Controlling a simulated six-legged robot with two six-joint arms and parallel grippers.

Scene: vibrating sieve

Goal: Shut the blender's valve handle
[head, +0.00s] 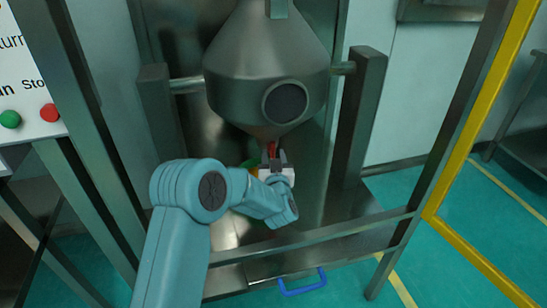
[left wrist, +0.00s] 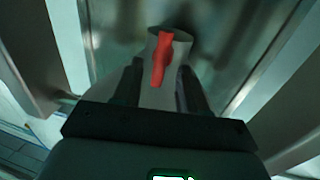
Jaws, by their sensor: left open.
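The blender (head: 268,65) is a grey metal cone hung in a frame, narrowing downward. Its red valve handle (head: 271,149) shows at the bottom outlet. In the left wrist view the red handle (left wrist: 162,60) lies upright in the picture, slightly tilted, against the grey outlet pipe (left wrist: 182,45). My left gripper (head: 277,158) is at the outlet, just below the cone. In the left wrist view its two dark fingers (left wrist: 161,75) stand apart, with the handle's lower part between them in the picture. Whether either finger touches it I cannot tell. My right gripper is not in view.
Metal posts (head: 365,115) flank the cone. A rail crosses in front, above a lower shelf with a blue handle (head: 302,283). A panel with green and red buttons (head: 49,112) stands at left. A yellow frame (head: 470,130) stands at right.

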